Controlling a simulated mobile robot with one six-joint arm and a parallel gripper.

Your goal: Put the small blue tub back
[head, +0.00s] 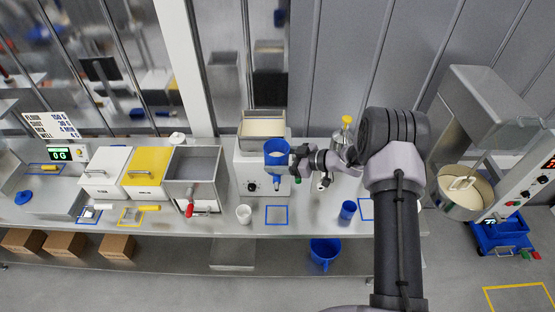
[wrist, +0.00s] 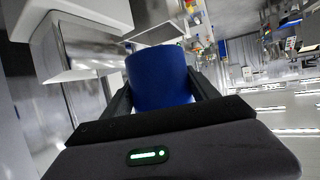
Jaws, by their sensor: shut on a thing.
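My gripper (head: 287,159) is shut on a blue tub (head: 277,147), held in front of the white machine with a black dial (head: 250,172). A pale patch shows at the tub; I cannot tell whether it is contents. In the wrist view the blue tub (wrist: 160,77) sits between the two fingers. A second, smaller-looking blue tub (head: 347,211) stands on the counter to the right, beside a blue outlined square (head: 365,203). Another blue outlined square (head: 277,215) lies empty on the counter below the held tub.
A white cup (head: 243,214) stands left of the empty blue square. A yellow-capped bottle (head: 345,128) stands behind my gripper. White and yellow bins (head: 145,166) and an open steel bin (head: 193,168) line the left. A larger blue bucket (head: 323,252) is below the counter.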

